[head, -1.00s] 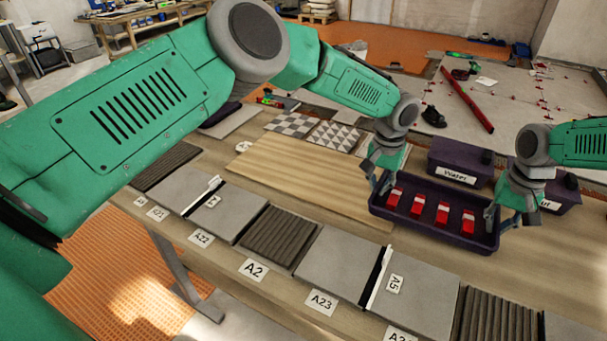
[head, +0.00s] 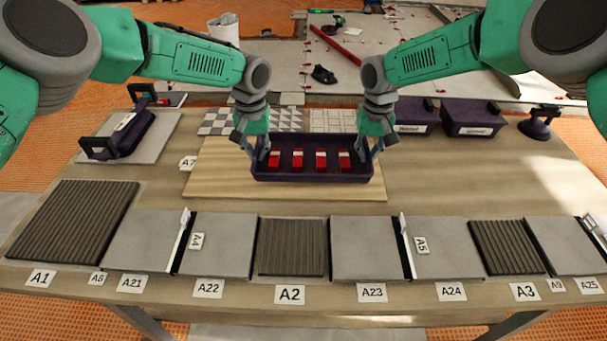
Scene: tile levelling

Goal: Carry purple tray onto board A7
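The purple tray (head: 312,175), with several red-and-white pieces (head: 321,159) inside, is level over the right part of the plain wooden board (head: 218,180). The label A7 (head: 188,162) is at the board's left edge. I cannot tell whether the tray's underside touches the board or hangs slightly above it. My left gripper (head: 262,163) is shut on the tray's left end. My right gripper (head: 371,157) is shut on its right end. The fingertips are partly hidden against the tray walls.
Patterned tiles (head: 278,120) lie behind the tray. Purple bins (head: 470,122) and a suction cup (head: 540,122) stand at the back right. A purple-handled tool (head: 120,137) lies on a grey tile at left. Grey and ribbed tiles (head: 291,247) line the front edge. The table right of the board is clear.

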